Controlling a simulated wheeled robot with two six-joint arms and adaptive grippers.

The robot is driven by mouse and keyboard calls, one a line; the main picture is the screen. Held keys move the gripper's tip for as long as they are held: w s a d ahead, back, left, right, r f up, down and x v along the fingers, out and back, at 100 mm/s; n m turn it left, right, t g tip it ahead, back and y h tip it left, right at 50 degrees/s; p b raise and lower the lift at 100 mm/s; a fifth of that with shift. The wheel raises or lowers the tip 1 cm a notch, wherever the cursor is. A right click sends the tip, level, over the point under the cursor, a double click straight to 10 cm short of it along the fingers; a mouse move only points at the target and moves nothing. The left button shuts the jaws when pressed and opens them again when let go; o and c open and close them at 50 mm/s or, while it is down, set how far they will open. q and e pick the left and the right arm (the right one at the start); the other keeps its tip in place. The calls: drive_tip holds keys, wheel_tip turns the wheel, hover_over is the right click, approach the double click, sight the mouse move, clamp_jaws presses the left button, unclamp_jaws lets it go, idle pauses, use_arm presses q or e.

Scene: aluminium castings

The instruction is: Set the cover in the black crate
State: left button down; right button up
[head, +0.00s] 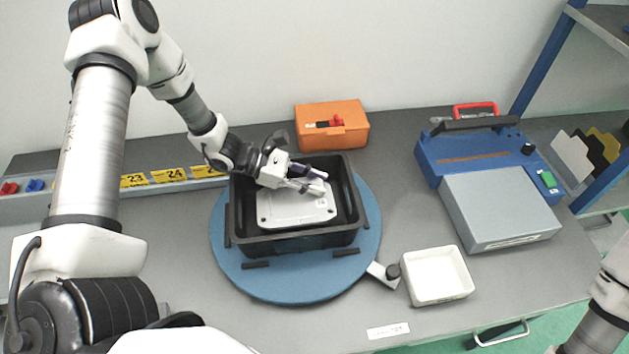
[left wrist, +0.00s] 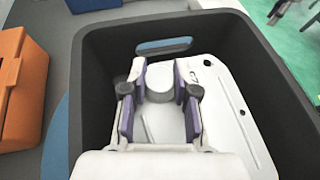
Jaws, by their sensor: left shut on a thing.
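The black crate (head: 300,242) stands on a round blue turntable (head: 300,290) in the middle of the bench. The light grey cover (head: 290,212) is inside the crate, flat side up, with small holes near its edge. It also shows in the left wrist view (left wrist: 225,95), within the crate walls (left wrist: 262,62). My left gripper (head: 312,183) reaches into the crate from the upper left. Its purple-padded fingers (left wrist: 160,82) are shut on a round raised boss of the cover. Whether the cover rests on the crate floor cannot be told. My right gripper is out of view.
An orange case (head: 332,138) stands behind the crate. A white tray (head: 438,275) and a small lever with a dark knob (head: 393,271) are at the front right. A blue and grey machine (head: 500,208) stands right. Numbered yellow labels (head: 170,176) line the left.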

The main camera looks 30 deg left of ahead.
use_arm(q)
drive_tip(key=c, duration=0.9)
unclamp_jaws()
drive_tip(key=shift+r+p, duration=0.7)
drive_tip(key=shift+p, duration=0.2)
drive_tip(key=shift+a+r, duration=0.1)
drive_tip(key=shift+a, duration=0.2)
drive_tip(key=v, duration=0.4)
drive_tip(key=p+v, duration=0.2)
drive_tip(key=v, duration=0.5)
drive_tip(key=shift+s, duration=0.2)
drive_tip(key=shift+a, duration=0.1)
